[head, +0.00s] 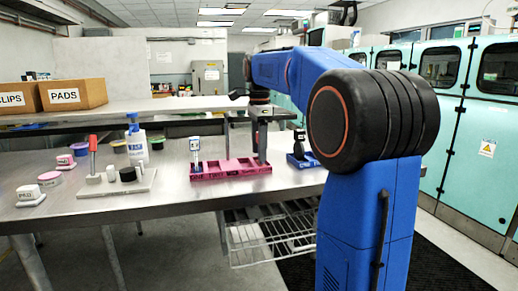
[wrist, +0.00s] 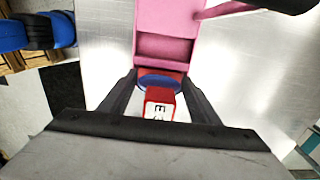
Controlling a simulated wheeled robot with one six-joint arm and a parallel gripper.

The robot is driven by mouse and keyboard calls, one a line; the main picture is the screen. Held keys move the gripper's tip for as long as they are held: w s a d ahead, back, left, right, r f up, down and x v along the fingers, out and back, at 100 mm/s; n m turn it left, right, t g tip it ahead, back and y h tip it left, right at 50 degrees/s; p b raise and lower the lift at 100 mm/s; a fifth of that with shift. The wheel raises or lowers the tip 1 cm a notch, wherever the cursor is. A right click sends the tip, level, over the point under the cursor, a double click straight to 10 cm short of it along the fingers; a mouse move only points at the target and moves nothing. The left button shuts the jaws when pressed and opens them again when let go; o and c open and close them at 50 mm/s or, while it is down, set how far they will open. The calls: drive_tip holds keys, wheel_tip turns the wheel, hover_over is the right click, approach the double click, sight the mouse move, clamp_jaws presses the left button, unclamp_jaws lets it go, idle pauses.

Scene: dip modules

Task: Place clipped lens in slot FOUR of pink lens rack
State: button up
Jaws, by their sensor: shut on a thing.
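The pink lens rack (head: 228,170) lies on the steel table in the head view, long side toward me. A clip with a white tag (head: 195,147) stands in its left end. My gripper (head: 262,158) points down at the rack's right end. In the wrist view my gripper (wrist: 159,76) is shut on a red clip with a white lettered top (wrist: 159,104). A dark blue lens (wrist: 159,81) shows at the clip, beside the pink rack (wrist: 166,46). I cannot tell whether the lens is inside a slot or above it. The slot numbers are not readable.
A small blue rack (head: 302,161) with a dark clip stands just right of the pink rack. A white bottle (head: 137,146) and a board with a red-handled tool (head: 116,185) stand to the left. A raised shelf (head: 150,106) with boxes runs behind.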

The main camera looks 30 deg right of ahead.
drive_tip(key=o, duration=1.1)
drive_tip(key=shift+f, duration=0.1)
drive_tip(key=shift+c, duration=0.2)
wheel_tip(320, 180, up, 12)
drive_tip(key=shift+r, duration=0.15)
